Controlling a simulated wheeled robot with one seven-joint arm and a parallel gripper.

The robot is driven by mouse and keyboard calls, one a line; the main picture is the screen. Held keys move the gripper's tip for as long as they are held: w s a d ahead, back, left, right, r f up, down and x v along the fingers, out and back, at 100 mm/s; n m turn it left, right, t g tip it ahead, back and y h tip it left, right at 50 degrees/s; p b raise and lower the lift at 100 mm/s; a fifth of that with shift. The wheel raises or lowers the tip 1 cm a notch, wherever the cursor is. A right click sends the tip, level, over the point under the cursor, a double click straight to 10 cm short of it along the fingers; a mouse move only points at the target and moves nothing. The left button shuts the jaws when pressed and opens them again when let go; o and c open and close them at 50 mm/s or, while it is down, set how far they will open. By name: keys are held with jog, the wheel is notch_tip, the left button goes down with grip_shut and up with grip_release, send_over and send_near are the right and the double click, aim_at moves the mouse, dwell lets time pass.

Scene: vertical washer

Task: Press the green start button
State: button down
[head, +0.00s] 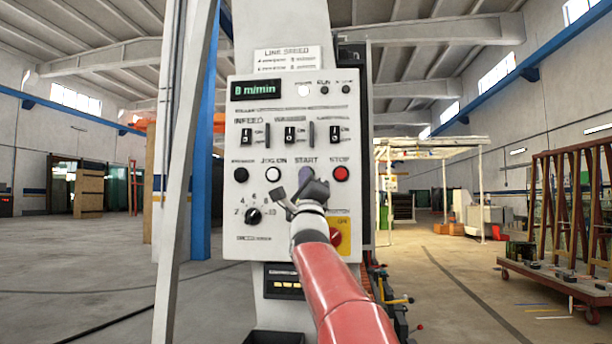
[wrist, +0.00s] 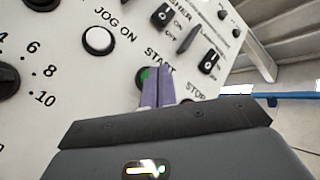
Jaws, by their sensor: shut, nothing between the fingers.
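The green start button (wrist: 145,78) shows in the wrist view under the START label, its right side covered by my fingers. In the head view it is hidden behind my gripper (head: 306,175), below the START label on the white control panel (head: 262,215). My gripper's two purple fingers (wrist: 158,72) are shut together with nothing between them. Their tips lie over the button in the wrist view; I cannot tell if they touch it.
The red stop button (head: 341,173) is just right of my gripper, and the white jog button (head: 273,174) is left of it. A black speed dial (head: 253,215) sits lower left. A red knob on a yellow plate (head: 345,236) is lower right. The display (head: 256,90) reads 0 m/min.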

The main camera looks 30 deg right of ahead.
jog(key=shift+w+d, duration=0.1)
jog(key=shift+w+d, duration=0.15)
jog(key=shift+w, duration=0.1)
jog(key=shift+w+d+p, duration=0.3)
jog(key=shift+w, duration=0.15)
dwell(1.0)
jog(key=shift+s, duration=0.1)
jog(key=shift+s+a+b, duration=0.5)
jog(key=shift+s+b, duration=0.2)
jog(key=shift+b, duration=0.25)
